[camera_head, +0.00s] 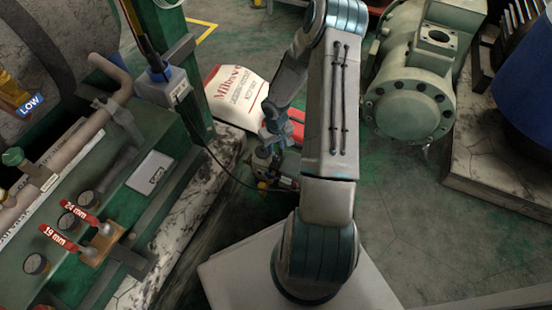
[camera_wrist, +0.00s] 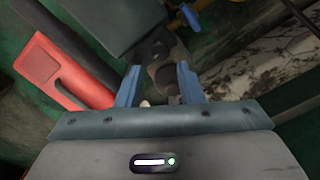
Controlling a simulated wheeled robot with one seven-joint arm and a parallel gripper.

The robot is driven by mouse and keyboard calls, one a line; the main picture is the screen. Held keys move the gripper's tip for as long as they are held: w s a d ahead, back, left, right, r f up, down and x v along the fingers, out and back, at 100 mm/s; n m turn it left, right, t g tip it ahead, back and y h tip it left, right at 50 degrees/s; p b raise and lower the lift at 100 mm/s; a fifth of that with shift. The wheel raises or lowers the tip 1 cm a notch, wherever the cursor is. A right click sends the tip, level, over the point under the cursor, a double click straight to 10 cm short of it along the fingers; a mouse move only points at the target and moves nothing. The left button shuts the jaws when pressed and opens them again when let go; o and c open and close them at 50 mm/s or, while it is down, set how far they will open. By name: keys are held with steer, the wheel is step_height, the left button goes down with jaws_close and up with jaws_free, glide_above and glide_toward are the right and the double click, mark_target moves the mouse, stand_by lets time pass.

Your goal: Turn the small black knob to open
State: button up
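In the wrist view my gripper (camera_wrist: 158,69) has its two blue fingers spread apart. A small dark rounded thing (camera_wrist: 166,78), which may be the black knob, shows between the fingers, nearer the right one. It is dim, and I cannot tell whether either finger touches it. In the head view my gripper (camera_head: 272,122) is low in the middle, above a small device with hoses (camera_head: 264,160). The knob cannot be made out there, as the gripper and the small scale hide it.
A red part (camera_wrist: 60,75) lies left of the fingers, and a dark grey box (camera_wrist: 115,25) is above them. A white printed bag (camera_head: 232,92) lies behind my gripper. A green machine frame (camera_head: 165,175) stands at left, and a large pale green compressor (camera_head: 412,85) at right.

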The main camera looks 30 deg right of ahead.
mark_target(276, 158)
step_height(276, 158, down, 6)
steer(key=shift+f+b, duration=0.1)
steer(key=shift+b, duration=1)
steer(key=shift+c, duration=0.3)
steer(key=c, duration=0.6)
